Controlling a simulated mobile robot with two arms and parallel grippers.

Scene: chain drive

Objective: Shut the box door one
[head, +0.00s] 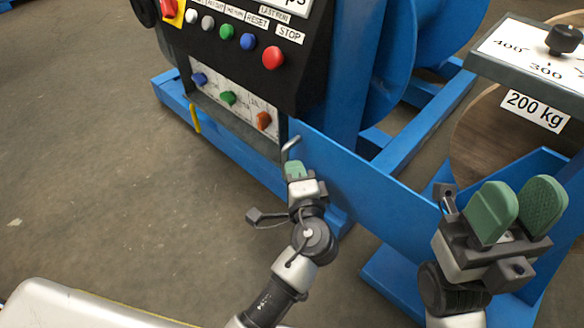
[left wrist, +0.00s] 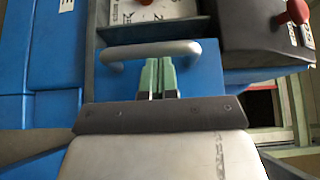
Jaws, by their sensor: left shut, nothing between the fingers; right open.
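The box (head: 229,101) below the black control panel shows a white face with blue, green and orange knobs, uncovered. A bent metal handle (head: 291,147) stands at its right edge; the door leaf that carries it cannot be clearly made out. In the left wrist view the handle (left wrist: 150,51) is a grey bar across the picture. My left gripper (head: 295,168) is shut and empty, with its green fingertips (left wrist: 157,62) close to the handle; contact cannot be told. My right gripper (head: 519,207) is open and empty at the right, away from the box.
The black control panel (head: 233,52) with coloured buttons is above the box. A blue frame (head: 345,170) runs to the right, towards a wooden drum marked 200 kg (head: 480,140). The floor (head: 90,150) at the left is clear.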

